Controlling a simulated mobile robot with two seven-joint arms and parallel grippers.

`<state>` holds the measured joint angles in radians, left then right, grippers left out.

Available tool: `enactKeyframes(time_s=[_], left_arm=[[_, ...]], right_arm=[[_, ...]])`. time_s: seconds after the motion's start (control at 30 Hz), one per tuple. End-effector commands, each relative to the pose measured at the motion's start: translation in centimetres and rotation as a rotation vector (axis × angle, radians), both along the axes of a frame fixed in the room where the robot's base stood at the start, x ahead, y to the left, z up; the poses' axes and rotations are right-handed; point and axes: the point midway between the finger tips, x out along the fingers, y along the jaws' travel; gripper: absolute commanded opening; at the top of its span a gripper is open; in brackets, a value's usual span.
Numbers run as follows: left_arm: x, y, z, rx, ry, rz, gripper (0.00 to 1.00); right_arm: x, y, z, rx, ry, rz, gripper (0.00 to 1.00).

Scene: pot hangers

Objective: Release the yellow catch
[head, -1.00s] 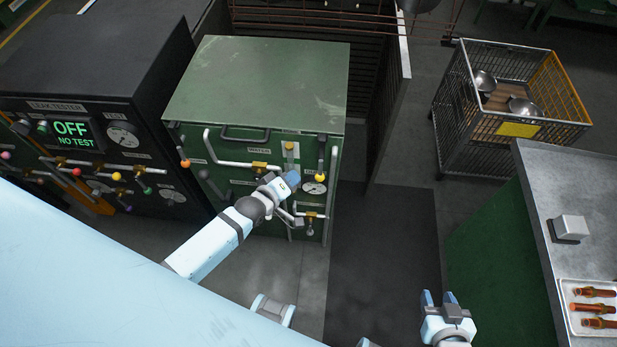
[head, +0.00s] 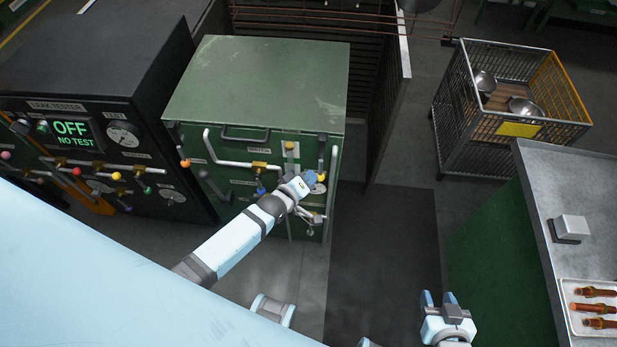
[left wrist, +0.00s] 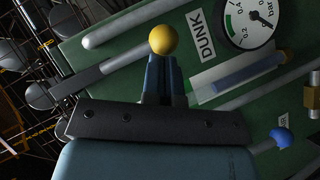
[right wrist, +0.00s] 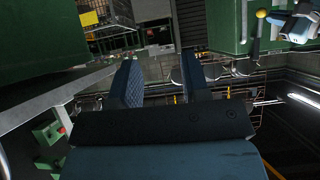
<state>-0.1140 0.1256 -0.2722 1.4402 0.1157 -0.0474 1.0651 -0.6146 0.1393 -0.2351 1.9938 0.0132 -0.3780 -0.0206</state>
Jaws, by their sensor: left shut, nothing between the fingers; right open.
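The yellow ball knob (left wrist: 163,40) of a grey lever is right at the tips of my left gripper (left wrist: 161,62) in the left wrist view, beside the DUNK label (left wrist: 201,38). My left gripper (head: 311,178) is shut and empty in front of the upper right of the green cabinet (head: 255,80); I cannot tell whether it touches the knob. The lever (head: 321,153) shows above it in the head view. A small yellow piece (head: 289,145) sits on a pale plate to its left. My right gripper (head: 438,298) is open and empty, low over the floor.
Grey bars and a blue-tipped handle (left wrist: 281,137) lie close to my left gripper, below a pressure gauge (left wrist: 250,20). The black leak tester (head: 70,130) reads OFF, NO TEST. A wire cart (head: 460,110) and a grey bench (head: 560,190) stand right. Dark floor between is clear.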

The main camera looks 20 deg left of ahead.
Motion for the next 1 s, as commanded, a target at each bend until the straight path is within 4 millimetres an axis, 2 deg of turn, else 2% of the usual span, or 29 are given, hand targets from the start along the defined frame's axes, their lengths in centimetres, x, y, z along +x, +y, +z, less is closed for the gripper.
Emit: enactKeyframes(time_s=[0.57,1.0], left_arm=[[0.2,-0.6,-0.6,-0.114,-0.034,-0.001,0.00],[0.8,-2.5,-1.7,-0.448,-0.132,-0.003,0.00]], right_arm=[[0.1,0.1,-1.3,0.008,0.008,-0.004,0.43],[0.5,0.4,-5.6,0.044,0.047,-0.026,0.43]])
